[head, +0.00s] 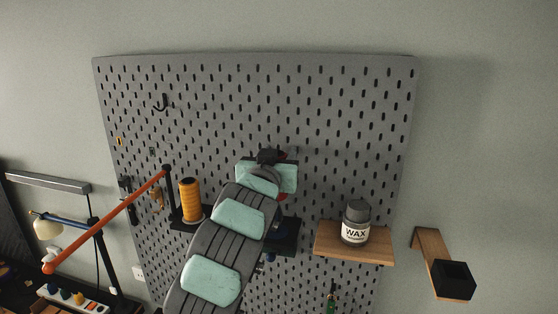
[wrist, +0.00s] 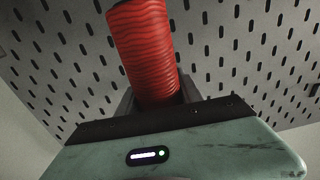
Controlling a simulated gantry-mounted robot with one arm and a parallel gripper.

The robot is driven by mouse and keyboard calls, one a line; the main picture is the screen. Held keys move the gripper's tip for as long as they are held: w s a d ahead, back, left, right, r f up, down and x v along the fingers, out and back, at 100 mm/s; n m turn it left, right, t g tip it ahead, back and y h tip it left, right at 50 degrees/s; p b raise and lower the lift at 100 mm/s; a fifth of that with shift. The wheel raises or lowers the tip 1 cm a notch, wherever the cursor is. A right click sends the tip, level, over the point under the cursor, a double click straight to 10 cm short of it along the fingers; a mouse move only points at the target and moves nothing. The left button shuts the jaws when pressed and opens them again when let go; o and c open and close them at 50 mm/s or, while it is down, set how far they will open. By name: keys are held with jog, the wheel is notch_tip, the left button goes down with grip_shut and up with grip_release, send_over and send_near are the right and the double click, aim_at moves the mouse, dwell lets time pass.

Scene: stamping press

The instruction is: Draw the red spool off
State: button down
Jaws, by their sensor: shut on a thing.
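The red spool (wrist: 143,45) fills the upper middle of the wrist view, its ridged thread running up out of the top edge. My gripper (wrist: 157,92) is shut on its near end, with a dark finger on each side. In the head view my gripper (head: 268,157) is in front of the pegboard, and only a small dark red bit of the spool (head: 283,155) shows behind it. My arm hides the rest, so I cannot tell whether the spool still touches its holder.
A yellow spool (head: 190,202) stands on a dark holder at the left of the grey pegboard (head: 230,95). A wax jar (head: 355,225) sits on a wooden shelf (head: 335,247) at right.

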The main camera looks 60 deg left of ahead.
aim_at(283, 129)
jog(key=shift+r+p, duration=0.4)
jog(key=shift+r, duration=2)
jog(key=shift+s, duration=0.1)
